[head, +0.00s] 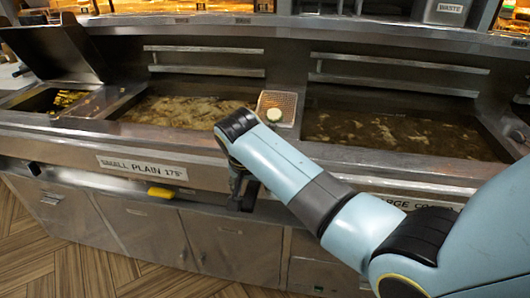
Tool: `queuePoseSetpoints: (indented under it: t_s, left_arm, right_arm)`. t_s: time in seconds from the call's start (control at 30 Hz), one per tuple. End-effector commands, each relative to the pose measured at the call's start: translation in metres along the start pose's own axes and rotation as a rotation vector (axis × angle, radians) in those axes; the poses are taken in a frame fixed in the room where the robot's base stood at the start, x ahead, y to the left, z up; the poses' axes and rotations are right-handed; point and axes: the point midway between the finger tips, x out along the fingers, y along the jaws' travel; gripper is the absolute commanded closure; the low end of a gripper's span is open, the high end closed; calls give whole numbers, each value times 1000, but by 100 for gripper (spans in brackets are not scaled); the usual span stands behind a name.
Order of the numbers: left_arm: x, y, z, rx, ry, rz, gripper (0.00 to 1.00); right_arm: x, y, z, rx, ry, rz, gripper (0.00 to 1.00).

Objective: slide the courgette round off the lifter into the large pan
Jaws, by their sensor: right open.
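The pale green courgette round (275,115) lies on the lifter's perforated square plate (289,101), which sits at the divider between the two pans. The large pan (400,135), full of brown bubbling oil, is to the right of the lifter. My right arm comes in from the right, and its wrist covers the area just in front of the lifter. My right gripper (241,193) is open and points down at the range's front edge, partly hidden by the wrist. The lifter's handle cannot be made out. My left gripper is not in view.
The small pan (185,111) of oil is left of the lifter, above the label "SMALL PLAIN". Metal rails run behind both pans. A yellow object (161,193) is on the front ledge.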

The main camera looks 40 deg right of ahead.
Motion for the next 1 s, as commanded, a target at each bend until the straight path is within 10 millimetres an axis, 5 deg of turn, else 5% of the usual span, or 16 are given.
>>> queuePoseSetpoints:
  t_s: [0.2, 0.63, 1.0]
  left_arm:
    - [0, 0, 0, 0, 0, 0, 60]
    - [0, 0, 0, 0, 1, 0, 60]
    - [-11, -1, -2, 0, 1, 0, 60]
  right_arm:
    - [0, 0, 0, 0, 0, 0, 44]
    - [0, 0, 0, 0, 0, 0, 100]
    - [-11, 0, -4, 0, 2, -1, 100]
